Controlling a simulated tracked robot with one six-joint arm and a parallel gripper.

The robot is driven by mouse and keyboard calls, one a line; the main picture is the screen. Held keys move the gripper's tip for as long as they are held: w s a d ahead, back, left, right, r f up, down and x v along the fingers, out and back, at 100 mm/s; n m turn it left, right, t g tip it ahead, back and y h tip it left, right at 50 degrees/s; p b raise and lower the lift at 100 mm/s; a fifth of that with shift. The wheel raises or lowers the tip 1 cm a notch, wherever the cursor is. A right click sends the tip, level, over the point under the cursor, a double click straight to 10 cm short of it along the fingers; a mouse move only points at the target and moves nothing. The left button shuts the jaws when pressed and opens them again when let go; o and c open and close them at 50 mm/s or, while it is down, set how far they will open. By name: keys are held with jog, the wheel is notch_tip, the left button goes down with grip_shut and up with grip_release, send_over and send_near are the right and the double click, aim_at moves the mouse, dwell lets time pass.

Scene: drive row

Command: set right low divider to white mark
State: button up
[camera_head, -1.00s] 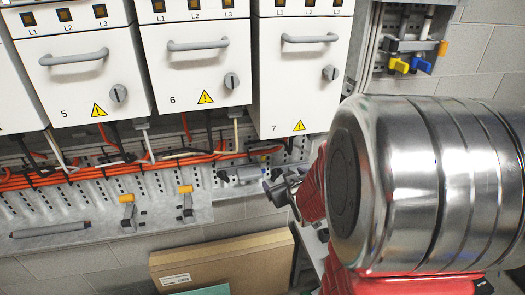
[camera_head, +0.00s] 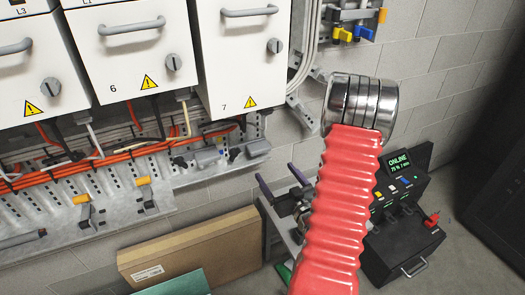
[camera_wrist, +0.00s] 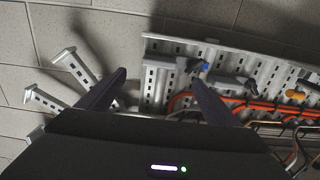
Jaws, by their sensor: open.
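Two grey clips with orange tabs stand on the low perforated rail (camera_head: 200,177) in the head view: a left one (camera_head: 88,214) and a right one (camera_head: 149,197). Farther right are a grey block (camera_head: 207,157) and the rail's end block (camera_head: 258,147). I cannot tell which of these is the right low divider. I cannot pick out a white mark. My gripper (camera_head: 279,177) is open, right of the rail's end, its dark fingers pointing up at the wall. In the wrist view my gripper (camera_wrist: 158,77) shows its open fingers before the rail's end, nothing held between them.
White cabinets (camera_head: 240,60) hang above orange cables (camera_head: 100,160). A cardboard box (camera_head: 190,248) leans below the rail. A black console (camera_head: 405,220) with an ONLINE display stands at the right. Metal brackets (camera_wrist: 70,68) stick out left of my gripper in the wrist view. Bare floor shows lower right.

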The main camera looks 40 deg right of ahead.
aim_at(262, 153)
dwell(0.4)
jog(key=x, duration=1.3)
jog(key=shift+w+d, duration=0.15)
jog(key=shift+w, duration=0.15)
jog(key=shift+c, duration=0.4)
jog(key=c, duration=1.4)
jog(key=shift+r, duration=1.55)
jog(key=shift+c, duration=0.2)
jog(key=shift+d, duration=0.1)
jog(key=o, duration=1.5)
